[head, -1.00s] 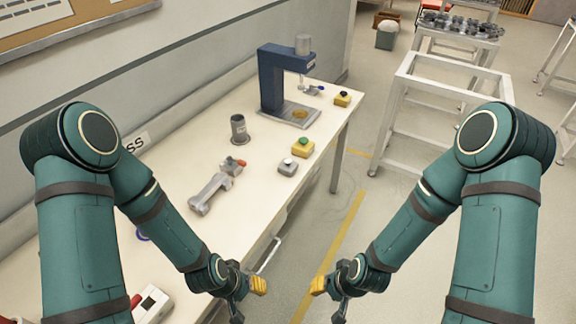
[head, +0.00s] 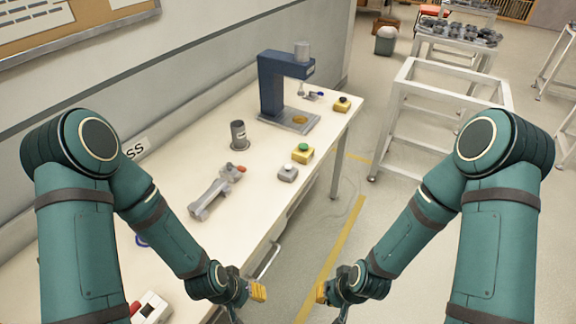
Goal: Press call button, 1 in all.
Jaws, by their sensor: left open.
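Several button boxes stand on the white workbench (head: 262,178); I cannot tell which is the call button. A yellow box with a black button (head: 342,104) is at the far end. My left gripper (head: 257,292) is open and empty, low at the bench's front edge. My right gripper (head: 322,293) is over the floor to its right; its jaw opening is unclear. Both are apart from the boxes.
A blue press (head: 272,85), a dark cylinder (head: 239,135) and a grey clamp-like tool (head: 213,193) stand on the bench. A white and red box (head: 152,308) is at lower left. A white frame table (head: 448,100) stands beyond the clear floor.

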